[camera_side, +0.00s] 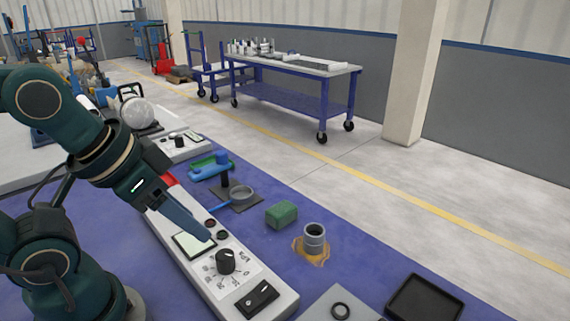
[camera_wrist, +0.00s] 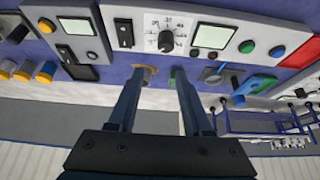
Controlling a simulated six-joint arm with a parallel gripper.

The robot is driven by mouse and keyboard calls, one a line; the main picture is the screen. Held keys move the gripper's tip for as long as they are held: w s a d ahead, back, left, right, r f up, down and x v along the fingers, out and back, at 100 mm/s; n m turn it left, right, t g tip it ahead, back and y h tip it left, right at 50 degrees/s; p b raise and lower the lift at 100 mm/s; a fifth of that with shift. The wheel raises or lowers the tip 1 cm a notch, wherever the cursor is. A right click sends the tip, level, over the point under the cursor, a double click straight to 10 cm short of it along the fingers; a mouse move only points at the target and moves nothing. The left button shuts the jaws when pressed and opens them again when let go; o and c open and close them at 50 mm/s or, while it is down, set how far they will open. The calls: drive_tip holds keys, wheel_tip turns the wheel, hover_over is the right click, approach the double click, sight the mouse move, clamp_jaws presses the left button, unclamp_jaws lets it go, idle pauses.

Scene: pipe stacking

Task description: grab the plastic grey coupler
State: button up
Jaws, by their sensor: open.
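The grey coupler (camera_side: 315,240), a short upright ringed cylinder, stands on an orange-brown patch (camera_side: 300,251) on the blue mat in the side view. In the wrist view the brown patch (camera_wrist: 150,70) shows by the left fingertip, and I cannot make out the coupler clearly there. My gripper (camera_side: 207,238) appears above the control panel, to the left of the coupler and apart from it. In the wrist view my gripper (camera_wrist: 158,75) has its two fingers spread with nothing held between them.
A green block (camera_side: 281,214) sits just left of the coupler. The long control panel (camera_side: 196,274) with knob and switch lies under my gripper. A black tray (camera_side: 425,298) and a grey plate with a black ring (camera_side: 340,311) lie at the front right. A blue-handled tool (camera_side: 238,195) lies farther back.

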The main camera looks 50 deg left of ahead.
drive_tip(key=o, duration=0.6)
